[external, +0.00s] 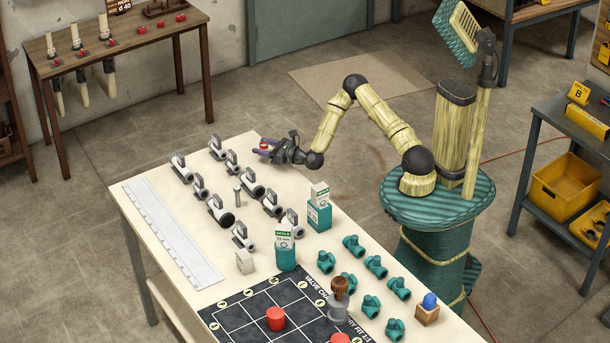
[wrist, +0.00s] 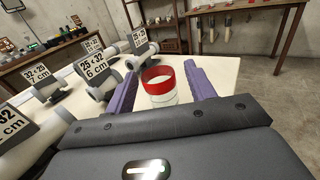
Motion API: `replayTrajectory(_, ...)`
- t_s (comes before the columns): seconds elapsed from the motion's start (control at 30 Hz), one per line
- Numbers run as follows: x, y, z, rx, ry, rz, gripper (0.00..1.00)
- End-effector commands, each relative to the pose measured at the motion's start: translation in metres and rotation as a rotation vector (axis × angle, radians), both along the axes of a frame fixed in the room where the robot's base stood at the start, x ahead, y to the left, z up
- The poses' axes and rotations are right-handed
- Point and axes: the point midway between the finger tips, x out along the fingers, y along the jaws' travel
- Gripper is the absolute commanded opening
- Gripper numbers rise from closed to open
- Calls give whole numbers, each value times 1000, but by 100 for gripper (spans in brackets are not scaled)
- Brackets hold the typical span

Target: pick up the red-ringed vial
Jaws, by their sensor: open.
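The red-ringed vial (wrist: 161,97) stands upright on the pale table, clear with a broad red band at its top. My gripper (wrist: 164,72) is open, with one purple finger on each side of the vial. A gap shows between the vial and the right finger; the left finger is very near it, and I cannot tell if they touch. In the external view my gripper (external: 262,151) is low at the table's far end, and the red of the vial (external: 264,146) shows between the fingers. The vial's lower part is hidden there.
Several grey-white pipe fittings (external: 250,182) with size cards stand left of and in front of my gripper; the nearest cards (wrist: 97,67) are close to the left finger. Teal fittings (external: 375,266), a teal box (external: 319,216) and a dark grid board (external: 247,312) lie nearer the camera.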

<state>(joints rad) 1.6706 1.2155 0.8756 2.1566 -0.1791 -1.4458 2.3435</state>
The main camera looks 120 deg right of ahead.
Motion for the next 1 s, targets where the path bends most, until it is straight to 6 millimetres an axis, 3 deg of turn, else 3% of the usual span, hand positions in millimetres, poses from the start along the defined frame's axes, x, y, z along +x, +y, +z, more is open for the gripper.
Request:
replayTrajectory(0.37,0,0,0,0,0,0,53)
replayTrajectory(0.6,0,0,0,0,0,0,7)
replayTrajectory(1.0,0,0,10,-2,-1,0,7)
